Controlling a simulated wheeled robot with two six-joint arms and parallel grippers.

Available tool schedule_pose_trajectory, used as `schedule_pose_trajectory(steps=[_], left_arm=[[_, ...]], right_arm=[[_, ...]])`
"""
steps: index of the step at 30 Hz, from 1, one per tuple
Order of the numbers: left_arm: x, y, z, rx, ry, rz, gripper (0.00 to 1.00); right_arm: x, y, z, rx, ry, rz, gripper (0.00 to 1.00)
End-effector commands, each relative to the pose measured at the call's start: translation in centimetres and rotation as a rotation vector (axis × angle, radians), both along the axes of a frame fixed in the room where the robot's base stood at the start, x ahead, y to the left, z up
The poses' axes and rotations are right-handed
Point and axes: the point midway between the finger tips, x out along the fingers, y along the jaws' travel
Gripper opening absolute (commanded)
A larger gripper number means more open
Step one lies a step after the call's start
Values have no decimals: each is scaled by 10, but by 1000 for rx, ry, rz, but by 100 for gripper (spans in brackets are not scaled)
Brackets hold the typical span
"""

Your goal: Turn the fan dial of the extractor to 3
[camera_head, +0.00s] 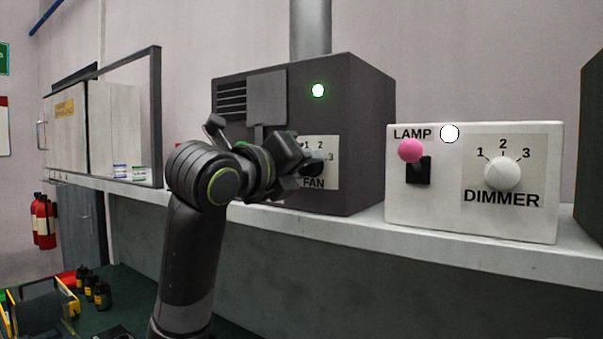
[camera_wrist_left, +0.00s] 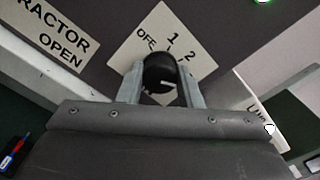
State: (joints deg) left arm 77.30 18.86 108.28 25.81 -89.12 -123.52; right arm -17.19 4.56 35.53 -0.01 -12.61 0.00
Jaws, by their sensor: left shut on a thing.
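The extractor (camera_head: 350,110) is a dark grey box on the shelf, with a lit green light (camera_head: 318,90) on its front. Its black fan dial (camera_head: 314,160) sits on a pale label plate (camera_head: 331,173) marked FAN, partly hidden by my left gripper (camera_head: 305,167). In the left wrist view the dial (camera_wrist_left: 160,70) lies between the two fingers of my left gripper (camera_wrist_left: 161,82), which is shut on it. OFF, 1 and 2 show on the plate (camera_wrist_left: 143,32) there. I cannot tell which number the dial points to. My right gripper is not in view.
A white box to the right carries a pink-knobbed lamp switch (camera_head: 410,151), a white round light (camera_head: 450,133) and a white dimmer dial (camera_head: 502,173). A pale shelf edge (camera_head: 420,233) runs below the boxes. A framed cabinet (camera_head: 113,120) stands at the left.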

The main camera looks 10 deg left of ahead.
Motion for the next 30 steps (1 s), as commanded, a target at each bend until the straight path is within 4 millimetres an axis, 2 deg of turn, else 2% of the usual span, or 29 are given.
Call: schedule_pose_trajectory(steps=[9,24,25,30], left_arm=[[0,-1,-3,99,-32,-3,9],[1,-1,-4,116,-36,-3,9],[1,0,-4,116,-36,-3,35],[0,0,-2,115,-39,-2,54]], right_arm=[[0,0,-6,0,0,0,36],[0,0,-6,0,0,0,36],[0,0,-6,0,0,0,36],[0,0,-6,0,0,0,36]])
